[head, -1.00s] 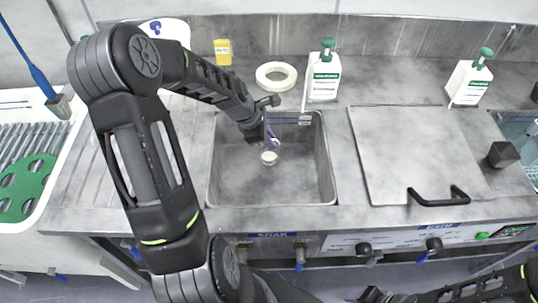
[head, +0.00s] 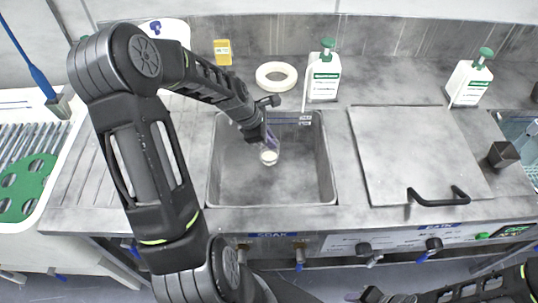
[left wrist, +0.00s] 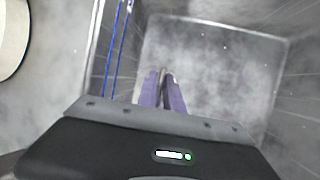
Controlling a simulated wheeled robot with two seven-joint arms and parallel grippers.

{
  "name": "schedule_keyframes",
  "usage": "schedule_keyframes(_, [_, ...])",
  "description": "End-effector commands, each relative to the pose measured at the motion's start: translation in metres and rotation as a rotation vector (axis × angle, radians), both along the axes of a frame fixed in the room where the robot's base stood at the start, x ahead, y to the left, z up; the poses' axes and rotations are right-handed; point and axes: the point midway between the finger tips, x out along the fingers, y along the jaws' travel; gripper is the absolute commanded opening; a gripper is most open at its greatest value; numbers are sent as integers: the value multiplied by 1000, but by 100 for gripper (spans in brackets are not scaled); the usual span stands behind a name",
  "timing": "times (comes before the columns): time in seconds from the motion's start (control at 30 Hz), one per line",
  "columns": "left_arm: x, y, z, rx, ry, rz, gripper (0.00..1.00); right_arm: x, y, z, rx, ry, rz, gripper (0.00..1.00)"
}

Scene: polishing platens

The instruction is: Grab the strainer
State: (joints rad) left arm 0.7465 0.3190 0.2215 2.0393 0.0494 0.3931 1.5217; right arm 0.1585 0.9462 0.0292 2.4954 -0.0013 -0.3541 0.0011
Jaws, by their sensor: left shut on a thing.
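The grey metal sink (head: 225,185) is in the middle of the head view. A small pale round thing (head: 269,157), which looks like the strainer, shows low in it, below the left fingertips. My left gripper (head: 271,141) reaches down into the sink with its purple fingers. In the left wrist view the fingers (left wrist: 163,90) are close together around a thin grey piece, which seems to be part of the strainer. The strainer's body is not clear in that view. My right gripper (head: 374,296) shows only in part at the bottom edge, and its fingers are unclear.
A cream ring (head: 258,77), a yellow box (head: 223,52) and white bottles with green pumps (head: 323,85) stand behind the sink. A lidded tank (head: 415,150) with a black handle is to the right. The sink walls (left wrist: 280,85) surround the left gripper.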

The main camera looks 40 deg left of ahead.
Motion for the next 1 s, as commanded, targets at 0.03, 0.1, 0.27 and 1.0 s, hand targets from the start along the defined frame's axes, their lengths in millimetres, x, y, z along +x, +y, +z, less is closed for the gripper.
schedule_keyframes(0.03, [0, 0, 0, 1, 1, 0, 0, 0, 0, 0, 0, 0, 0, 36])
schedule_keyframes(0.1, [0, 0, 0, 0, -1, 0, 0, 0, 0, 0, 0, 0, 0, 36])
schedule_keyframes(0.27, [0, 0, 1, 0, -1, 0, 0, 0, 0, 0, 0, 0, 0, 36])
schedule_keyframes(1.0, [0, 1, 99, 1, -2, 1, 0, 0, 0, -5, 0, 0, 0, 36])
